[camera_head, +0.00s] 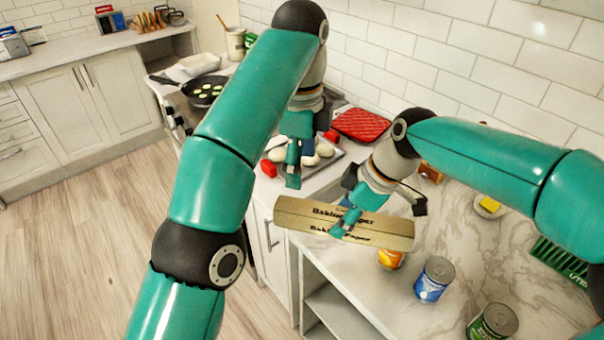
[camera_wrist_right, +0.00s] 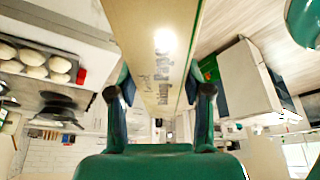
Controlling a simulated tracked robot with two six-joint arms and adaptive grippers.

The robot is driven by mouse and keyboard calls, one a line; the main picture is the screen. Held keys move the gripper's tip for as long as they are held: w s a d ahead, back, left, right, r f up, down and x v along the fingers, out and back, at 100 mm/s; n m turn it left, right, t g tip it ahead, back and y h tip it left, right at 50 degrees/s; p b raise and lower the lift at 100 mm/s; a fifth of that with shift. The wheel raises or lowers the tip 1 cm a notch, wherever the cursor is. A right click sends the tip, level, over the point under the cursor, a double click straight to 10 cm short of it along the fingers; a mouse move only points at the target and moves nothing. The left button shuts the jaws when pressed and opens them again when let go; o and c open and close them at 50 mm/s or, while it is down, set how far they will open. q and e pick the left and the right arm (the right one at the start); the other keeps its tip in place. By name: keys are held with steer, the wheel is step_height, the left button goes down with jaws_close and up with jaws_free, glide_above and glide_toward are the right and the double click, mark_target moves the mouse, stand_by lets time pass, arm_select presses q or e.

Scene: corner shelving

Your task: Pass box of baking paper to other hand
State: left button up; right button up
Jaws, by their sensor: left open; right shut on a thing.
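The box of baking paper (camera_head: 300,217) is a long tan carton with dark lettering. My right gripper (camera_head: 345,222) is shut on it near its middle and holds it in the air, roughly level, by the counter's front edge. In the right wrist view the box (camera_wrist_right: 150,40) runs between the fingers of my right gripper (camera_wrist_right: 160,95). My left gripper (camera_head: 293,170) is open and empty, pointing down, above and behind the left part of the box and apart from it. Its far finger is partly hidden.
A tray of pale buns (camera_head: 325,150) lies behind the grippers, with a red mitt (camera_head: 361,124) near it. Open floor (camera_head: 90,240) lies at left.

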mark_target(302, 202)
arm_select(q)
steer(key=shift+f, duration=0.6)
step_height(302, 202, down, 11)
steer(key=shift+r, duration=0.15)
steer(key=c, duration=1.4)
arm_select(e)
steer(key=shift+a, duration=0.1)
steer(key=o, duration=1.4)
steer(key=shift+s, duration=0.1)
steer(key=shift+o, duration=0.2)
